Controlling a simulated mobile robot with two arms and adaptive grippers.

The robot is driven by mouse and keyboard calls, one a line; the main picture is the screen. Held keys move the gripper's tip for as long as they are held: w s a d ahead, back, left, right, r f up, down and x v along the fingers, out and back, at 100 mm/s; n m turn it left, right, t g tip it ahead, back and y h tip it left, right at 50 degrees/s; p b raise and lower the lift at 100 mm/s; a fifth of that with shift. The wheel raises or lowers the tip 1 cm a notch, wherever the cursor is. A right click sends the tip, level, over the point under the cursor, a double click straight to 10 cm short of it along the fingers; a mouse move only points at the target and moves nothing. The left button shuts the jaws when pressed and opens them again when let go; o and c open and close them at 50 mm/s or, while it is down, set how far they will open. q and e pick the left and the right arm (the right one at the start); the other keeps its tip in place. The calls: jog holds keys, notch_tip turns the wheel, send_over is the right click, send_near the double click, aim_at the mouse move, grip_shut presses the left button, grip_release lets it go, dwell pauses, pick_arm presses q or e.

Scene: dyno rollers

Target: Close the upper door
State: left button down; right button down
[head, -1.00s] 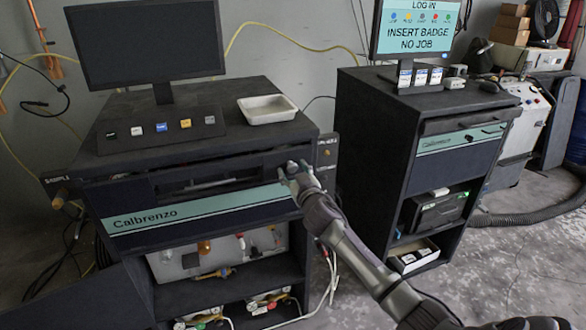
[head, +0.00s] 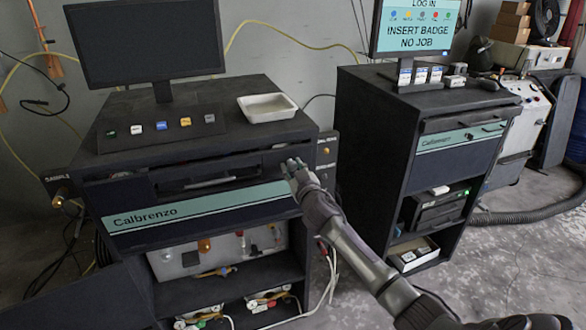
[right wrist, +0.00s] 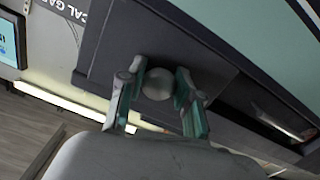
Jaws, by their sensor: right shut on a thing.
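The left cabinet has a dark front panel with a teal "Calbrenzo" band (head: 200,207), below a dark strip with a recessed slot. I cannot tell which edge of this front is the upper door or how far it stands open. My right gripper (head: 295,167) is at the upper right corner of this front. In the right wrist view, a round grey knob (right wrist: 157,84) sits on the dark panel (right wrist: 185,40). My right gripper's fingers (right wrist: 158,100) are on both sides of the knob, shut on it. My left gripper is not in view.
A monitor (head: 145,42), a button panel (head: 160,127) and a white tray (head: 267,107) are on the left cabinet. Its lower shelves hold fittings and hoses. A second cabinet (head: 372,140) stands close to the right. A dark panel (head: 85,300) juts out at lower left.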

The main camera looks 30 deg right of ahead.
jog(key=shift+w+d+r+b, duration=0.15)
jog(key=shift+w+b, duration=0.05)
jog(key=shift+w, duration=0.4)
jog(key=shift+w+d+r+b, duration=0.15)
jog(key=shift+w+b, duration=0.05)
jog(key=shift+w, duration=0.35)
jog(key=shift+r, duration=0.1)
jog(key=c, duration=1)
grip_release()
jog(key=shift+o, duration=1.2)
jog(key=shift+f, duration=0.2)
jog(key=shift+s+a, duration=0.15)
jog(key=shift+s, duration=0.2)
jog(key=v, duration=1.1)
jog(key=shift+s+r, duration=0.1)
